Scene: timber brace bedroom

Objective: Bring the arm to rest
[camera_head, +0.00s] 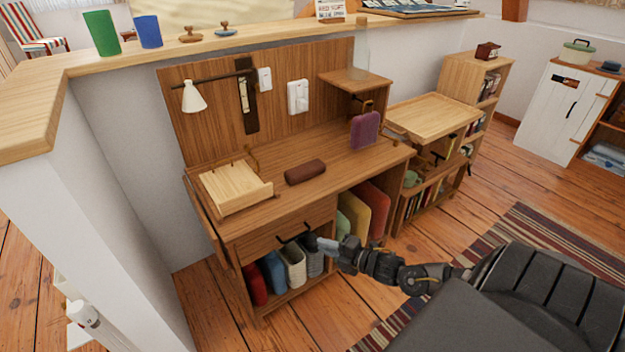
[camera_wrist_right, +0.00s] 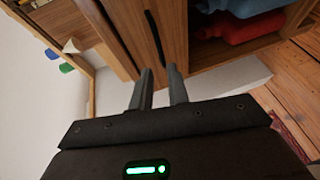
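My right arm comes in from the right in the head view, over the floor in front of the wooden desk (camera_head: 330,175). My right gripper (camera_head: 322,243) is close to the desk's drawer front (camera_head: 262,243), just right of its dark bar handle (camera_head: 293,234). In the right wrist view the two fingers of the right gripper (camera_wrist_right: 160,72) stand apart with nothing between them. The dark handle (camera_wrist_right: 155,38) lies just beyond the fingertips; whether they touch it I cannot tell. The drawer looks closed. My left gripper is not in view.
A light wooden tray (camera_head: 236,188) and a brown case (camera_head: 305,172) are on the desk. Several coloured items, including a red one (camera_head: 257,287), fill the shelf below the drawer. A striped rug (camera_head: 560,240) lies at the right. Bare floor (camera_head: 300,325) shows in front of the desk.

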